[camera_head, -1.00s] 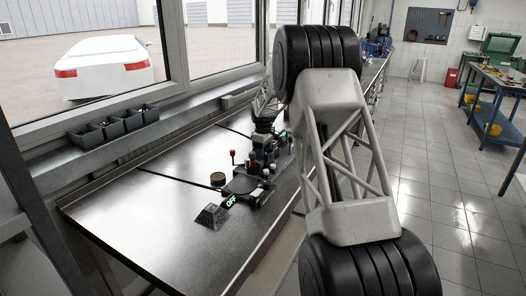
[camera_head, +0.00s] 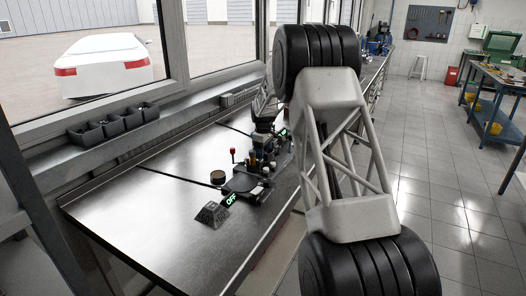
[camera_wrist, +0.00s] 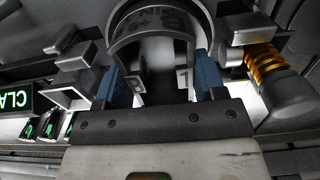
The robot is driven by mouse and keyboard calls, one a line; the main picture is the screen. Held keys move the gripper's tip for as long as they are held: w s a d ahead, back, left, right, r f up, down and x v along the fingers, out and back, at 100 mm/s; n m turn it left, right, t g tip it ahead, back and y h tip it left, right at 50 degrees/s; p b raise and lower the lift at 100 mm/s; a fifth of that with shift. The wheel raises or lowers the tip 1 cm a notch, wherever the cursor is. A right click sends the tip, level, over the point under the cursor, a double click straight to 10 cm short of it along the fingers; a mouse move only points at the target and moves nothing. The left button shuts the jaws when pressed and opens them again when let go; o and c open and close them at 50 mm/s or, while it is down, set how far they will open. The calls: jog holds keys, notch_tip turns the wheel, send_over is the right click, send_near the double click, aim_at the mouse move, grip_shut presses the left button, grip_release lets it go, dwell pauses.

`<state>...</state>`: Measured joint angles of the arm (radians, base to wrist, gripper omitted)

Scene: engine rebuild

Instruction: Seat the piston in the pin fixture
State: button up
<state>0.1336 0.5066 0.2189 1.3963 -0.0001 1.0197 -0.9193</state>
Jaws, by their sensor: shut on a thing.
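In the wrist view my gripper (camera_wrist: 160,82) has its blue-padded fingers on either side of the piston (camera_wrist: 158,22), a grey metal cylinder with a curved rim and hollow lower part. The jaws are shut on it. Grey blocks of the pin fixture (camera_wrist: 75,55) lie to the left, with more blocks and a gold spring (camera_wrist: 266,64) to the right. The fingers hide part of the piston, and I cannot tell whether it touches the fixture. In the head view my gripper (camera_head: 264,122) is small, over the crowded equipment on the bench; the piston cannot be made out there.
The steel bench (camera_head: 135,205) is clear at its near left. A dark wedge-shaped block (camera_head: 211,215), a lit OFF sign (camera_head: 231,199) and a round tin (camera_head: 217,177) stand near the equipment. Black bins (camera_head: 113,123) sit on the window ledge.

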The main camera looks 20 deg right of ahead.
jog(key=o, duration=1.5)
jog(key=shift+r, duration=0.2)
jog(key=shift+r, duration=2.9)
